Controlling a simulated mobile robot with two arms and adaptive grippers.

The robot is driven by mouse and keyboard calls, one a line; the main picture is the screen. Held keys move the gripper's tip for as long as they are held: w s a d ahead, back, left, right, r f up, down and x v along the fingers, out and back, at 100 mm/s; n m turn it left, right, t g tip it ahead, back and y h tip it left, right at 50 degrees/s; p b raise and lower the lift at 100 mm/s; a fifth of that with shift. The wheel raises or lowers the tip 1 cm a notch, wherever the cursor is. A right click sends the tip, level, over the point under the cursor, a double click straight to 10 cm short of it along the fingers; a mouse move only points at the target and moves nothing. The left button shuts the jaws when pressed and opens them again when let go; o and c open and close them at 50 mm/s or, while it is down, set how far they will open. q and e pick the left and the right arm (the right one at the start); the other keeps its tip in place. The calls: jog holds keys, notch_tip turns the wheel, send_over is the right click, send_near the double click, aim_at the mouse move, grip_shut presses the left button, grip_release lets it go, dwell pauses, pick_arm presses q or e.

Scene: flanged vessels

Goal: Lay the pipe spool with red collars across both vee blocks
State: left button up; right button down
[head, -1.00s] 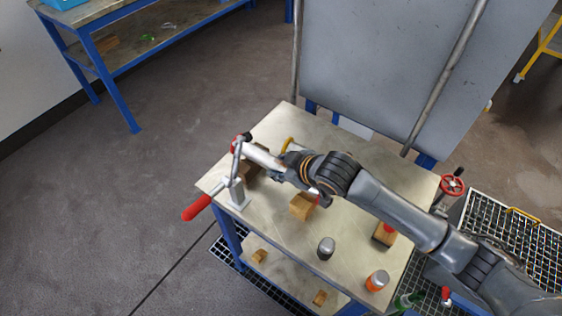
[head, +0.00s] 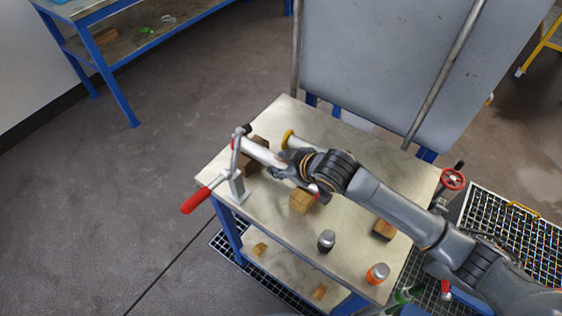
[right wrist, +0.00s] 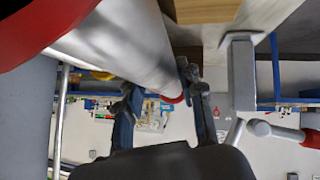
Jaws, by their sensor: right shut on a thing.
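The pale pipe spool (head: 262,152) is in my right gripper (head: 285,172), which is shut on it. In the right wrist view the pipe (right wrist: 125,45) runs diagonally past the fingers (right wrist: 165,90), with a large red collar (right wrist: 40,30) close to the camera. One wooden vee block (head: 302,200) stands near the pipe's right end. The other (head: 260,143) is partly hidden behind the pipe's left part. I cannot tell whether the pipe touches either block. My left gripper is out of view.
A toggle clamp (head: 237,186) with a red handle stands at the table's left, close to the pipe's left end. A yellow-collared piece (head: 288,138) lies behind my gripper.

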jog(key=shift+f, duration=0.25)
dwell(0.3)
jog(key=c, duration=0.8)
grip_release()
jog(key=shift+o, duration=0.2)
jog(key=shift+s+f, duration=0.1)
jog(key=shift+f, duration=0.15)
jog(key=v, duration=1.2)
jog(key=shift+r, duration=0.2)
